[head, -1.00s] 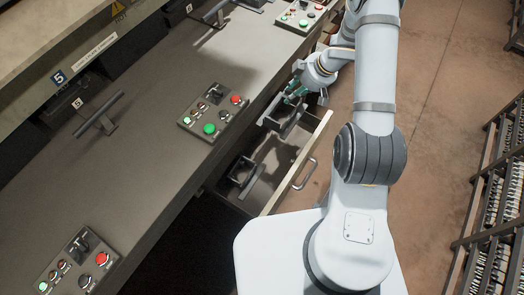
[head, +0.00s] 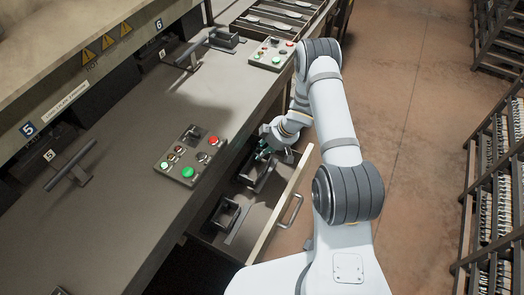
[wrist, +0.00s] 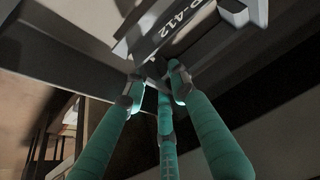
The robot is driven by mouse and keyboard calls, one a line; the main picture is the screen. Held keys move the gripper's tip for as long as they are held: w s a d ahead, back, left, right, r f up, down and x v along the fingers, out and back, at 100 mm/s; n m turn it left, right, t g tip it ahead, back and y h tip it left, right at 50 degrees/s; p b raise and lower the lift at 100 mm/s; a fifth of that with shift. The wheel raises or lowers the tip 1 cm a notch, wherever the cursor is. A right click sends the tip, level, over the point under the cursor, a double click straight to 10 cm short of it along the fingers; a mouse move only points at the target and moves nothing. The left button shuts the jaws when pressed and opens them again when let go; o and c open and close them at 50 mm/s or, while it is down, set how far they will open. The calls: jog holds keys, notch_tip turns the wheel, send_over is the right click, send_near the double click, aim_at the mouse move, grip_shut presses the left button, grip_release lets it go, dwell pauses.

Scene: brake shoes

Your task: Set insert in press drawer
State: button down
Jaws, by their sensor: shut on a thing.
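The press drawer (head: 294,197) is pulled open below the press front in the head view. My gripper (head: 263,153), with green fingers, is low over the drawer's far part. A dark bracket-like piece (head: 257,177) shows in the drawer just under it. In the wrist view, my three-fingered gripper (wrist: 155,85) is shut on the insert (wrist: 165,22), a dark metal piece with white lettering ending in "A12". The fingertips meet at its near edge. Whether the insert touches the drawer floor is hard to tell.
A second dark bracket (head: 222,216) sits in the drawer's near part. A button panel (head: 190,155) is on the press ledge beside the drawer. The drawer handle (head: 291,211) sticks out to the right. Racks (head: 497,215) stand far right, across clear floor.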

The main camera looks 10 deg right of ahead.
jog(key=shift+w+a+f, duration=0.2)
jog(key=shift+w+a, duration=0.05)
jog(key=shift+a, duration=0.05)
jog(key=shift+d+f, duration=0.1)
jog(key=shift+f, duration=0.25)
jog(key=shift+f, duration=0.1)
jog(key=c, duration=1.4)
grip_release()
jog(key=shift+c, duration=0.2)
jog(key=p+v, duration=0.1)
jog(key=v, duration=1.1)
jog(key=shift+p, duration=0.3)
